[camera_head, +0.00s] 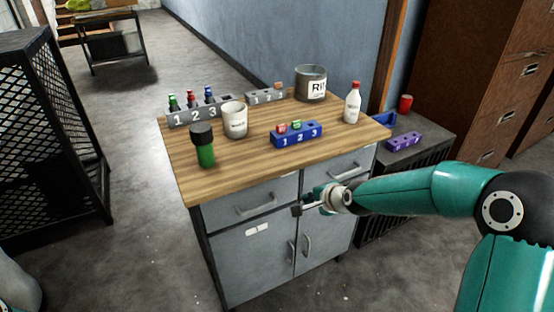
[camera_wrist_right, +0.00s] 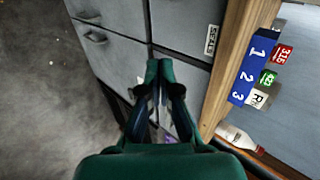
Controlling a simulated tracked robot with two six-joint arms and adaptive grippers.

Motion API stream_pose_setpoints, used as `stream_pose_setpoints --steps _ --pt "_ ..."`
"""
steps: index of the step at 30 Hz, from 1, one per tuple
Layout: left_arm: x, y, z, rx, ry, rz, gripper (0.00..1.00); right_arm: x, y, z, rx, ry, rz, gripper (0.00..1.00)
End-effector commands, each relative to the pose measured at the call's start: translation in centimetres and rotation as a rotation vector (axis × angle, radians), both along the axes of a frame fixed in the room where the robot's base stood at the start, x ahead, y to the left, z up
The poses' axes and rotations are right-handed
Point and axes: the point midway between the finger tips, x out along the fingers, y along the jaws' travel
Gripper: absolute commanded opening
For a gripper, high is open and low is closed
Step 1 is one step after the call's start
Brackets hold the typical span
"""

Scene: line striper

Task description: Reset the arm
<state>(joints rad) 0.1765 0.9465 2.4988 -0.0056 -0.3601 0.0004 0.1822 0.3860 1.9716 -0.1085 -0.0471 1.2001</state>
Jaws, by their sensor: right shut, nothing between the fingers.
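My right arm comes in from the right in the head view. Its gripper (camera_head: 309,207) is in front of the cabinet (camera_head: 255,262), below the tabletop edge, near the drawers. In the right wrist view the fingers of this gripper (camera_wrist_right: 159,68) are together, with nothing between them, and the grey cabinet front lies beyond. I cannot tell whether they touch the cabinet. My left gripper is not in view; only a pale curved part shows at the lower left of the head view.
The wooden tabletop (camera_head: 240,172) holds a green bottle (camera_head: 205,150), a white cup (camera_head: 235,120), a blue numbered block (camera_head: 297,135), grey numbered racks (camera_head: 197,113), a metal pot (camera_head: 311,83) and a white bottle (camera_head: 352,103). Drawer handles (camera_head: 256,205) stick out. Open floor lies left.

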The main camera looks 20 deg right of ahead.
Motion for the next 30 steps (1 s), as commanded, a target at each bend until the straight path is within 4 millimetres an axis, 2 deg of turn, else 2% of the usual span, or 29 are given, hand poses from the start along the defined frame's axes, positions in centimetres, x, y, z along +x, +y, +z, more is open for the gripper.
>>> stream_pose_setpoints --steps 3,6,8,11,14,17,18,20,21,24,25,27,30 --pt "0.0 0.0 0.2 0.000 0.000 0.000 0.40 -0.1 0.0 0.3 -0.001 0.000 0.001 0.00" --pt "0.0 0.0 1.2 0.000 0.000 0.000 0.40 -0.2 0.4 0.3 0.003 0.019 0.008 0.00" --pt "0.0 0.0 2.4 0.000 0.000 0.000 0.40 -0.5 1.3 -0.8 0.011 0.060 0.023 0.00" --pt "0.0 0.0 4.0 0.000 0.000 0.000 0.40 -2.9 3.7 -4.5 0.034 0.176 0.065 0.00" --pt "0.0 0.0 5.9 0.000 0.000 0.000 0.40 -7.0 6.8 -8.8 0.044 0.311 0.139 0.00" --pt "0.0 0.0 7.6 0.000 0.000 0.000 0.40 -12.9 10.0 -12.8 0.013 0.434 0.287 0.00" --pt "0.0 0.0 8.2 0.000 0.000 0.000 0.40 -15.5 11.2 -14.0 -0.005 0.475 0.362 0.00" --pt "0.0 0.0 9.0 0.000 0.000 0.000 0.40 -19.6 12.8 -15.5 -0.038 0.524 0.495 0.00" --pt "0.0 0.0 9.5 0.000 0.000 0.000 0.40 -22.5 13.8 -16.3 -0.062 0.549 0.594 0.00" --pt "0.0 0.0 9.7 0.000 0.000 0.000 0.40 -27.9 15.3 -17.5 -0.137 0.549 0.848 0.00" --pt "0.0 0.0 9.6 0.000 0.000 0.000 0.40 -29.0 15.6 -17.7 -0.159 0.538 0.912 0.00" --pt "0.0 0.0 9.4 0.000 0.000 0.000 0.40 -29.7 15.6 -17.7 -0.222 0.486 1.028 0.00" --pt "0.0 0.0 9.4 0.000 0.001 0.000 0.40 -29.5 15.5 -17.6 -0.296 0.420 1.137 0.00"
